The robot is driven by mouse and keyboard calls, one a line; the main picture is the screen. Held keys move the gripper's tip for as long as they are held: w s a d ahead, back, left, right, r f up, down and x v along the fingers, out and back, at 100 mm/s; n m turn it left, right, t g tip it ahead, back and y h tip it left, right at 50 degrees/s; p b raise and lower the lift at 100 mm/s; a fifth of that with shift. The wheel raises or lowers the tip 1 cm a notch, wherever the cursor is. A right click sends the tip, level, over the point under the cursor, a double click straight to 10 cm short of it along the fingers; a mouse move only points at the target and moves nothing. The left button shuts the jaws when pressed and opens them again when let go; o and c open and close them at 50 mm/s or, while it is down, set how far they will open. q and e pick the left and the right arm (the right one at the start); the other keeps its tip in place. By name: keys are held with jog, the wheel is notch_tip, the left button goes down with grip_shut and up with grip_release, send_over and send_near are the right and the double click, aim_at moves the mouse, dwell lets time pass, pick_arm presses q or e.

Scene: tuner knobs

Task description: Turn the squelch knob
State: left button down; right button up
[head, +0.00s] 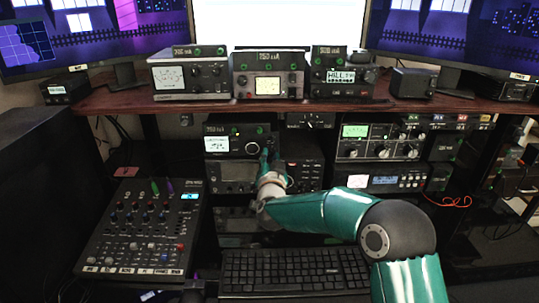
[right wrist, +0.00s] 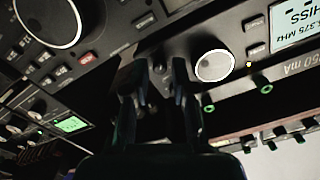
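The radio (head: 224,130) with a lit display sits in the rack under the shelf. A larger silver-rimmed knob (head: 252,148) also shows in the right wrist view (right wrist: 214,66). My right gripper (head: 268,157) is at the right part of this radio's front. In the right wrist view my right gripper (right wrist: 160,76) has its fingers apart, with small dark controls between and beyond the tips. I cannot read a squelch label or tell whether the fingers touch a knob. My left gripper is not in view.
More radios (head: 268,78) stand on the wooden shelf (head: 125,101) above. Below the radio is another rack unit (head: 235,172). A tuner with a green meter (head: 378,141) is to the right. A mixer (head: 140,235) and a keyboard (head: 295,270) lie in front.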

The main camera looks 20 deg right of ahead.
jog(key=shift+w+d, duration=0.2)
jog(key=shift+w, duration=0.35)
grip_shut()
jog(key=shift+f, duration=0.1)
